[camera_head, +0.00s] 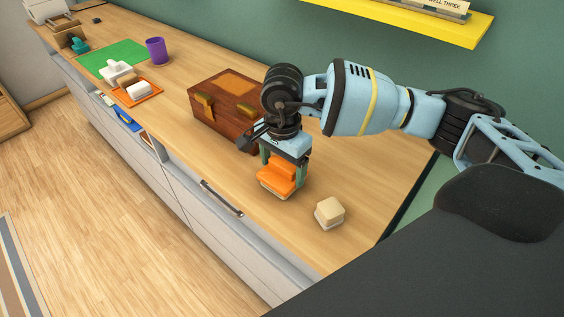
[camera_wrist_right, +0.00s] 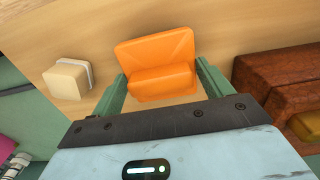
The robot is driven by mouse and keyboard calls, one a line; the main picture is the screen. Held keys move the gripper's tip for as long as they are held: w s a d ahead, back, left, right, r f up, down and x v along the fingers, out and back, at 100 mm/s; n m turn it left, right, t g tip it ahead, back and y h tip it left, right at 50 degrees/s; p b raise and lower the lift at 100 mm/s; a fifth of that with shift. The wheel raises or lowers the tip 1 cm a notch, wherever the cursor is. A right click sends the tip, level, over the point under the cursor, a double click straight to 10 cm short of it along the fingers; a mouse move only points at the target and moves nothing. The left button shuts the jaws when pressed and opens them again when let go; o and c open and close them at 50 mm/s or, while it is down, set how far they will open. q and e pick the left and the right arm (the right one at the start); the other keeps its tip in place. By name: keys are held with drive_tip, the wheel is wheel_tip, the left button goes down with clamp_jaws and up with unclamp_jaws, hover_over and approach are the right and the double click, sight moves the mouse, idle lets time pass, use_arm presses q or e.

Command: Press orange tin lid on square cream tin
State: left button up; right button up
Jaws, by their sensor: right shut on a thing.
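The orange tin lid (camera_head: 279,184) is held between the fingers of my right gripper (camera_head: 284,162), low over the front right part of the counter. In the right wrist view the orange lid (camera_wrist_right: 160,80) sits between the two green fingers (camera_wrist_right: 162,86), with a broad flat part and a raised block. My left gripper is not in view.
A brown wooden box (camera_head: 222,113) with metal clasps stands close behind my right gripper. Farther left are an orange mat (camera_head: 151,97), a green mat (camera_head: 97,62) and a purple cup (camera_head: 156,51). A yellow shelf (camera_head: 420,22) hangs above. The counter's front edge is near.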

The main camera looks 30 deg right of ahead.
drive_tip(key=shift+f, duration=0.1)
drive_tip(key=o, duration=1)
drive_tip(key=shift+c, duration=0.2)
drive_tip(key=shift+r+p, duration=1.45)
drive_tip(key=shift+r, duration=2.5)
drive_tip(key=shift+r+p, duration=0.35)
drive_tip(key=shift+r, duration=0.75)
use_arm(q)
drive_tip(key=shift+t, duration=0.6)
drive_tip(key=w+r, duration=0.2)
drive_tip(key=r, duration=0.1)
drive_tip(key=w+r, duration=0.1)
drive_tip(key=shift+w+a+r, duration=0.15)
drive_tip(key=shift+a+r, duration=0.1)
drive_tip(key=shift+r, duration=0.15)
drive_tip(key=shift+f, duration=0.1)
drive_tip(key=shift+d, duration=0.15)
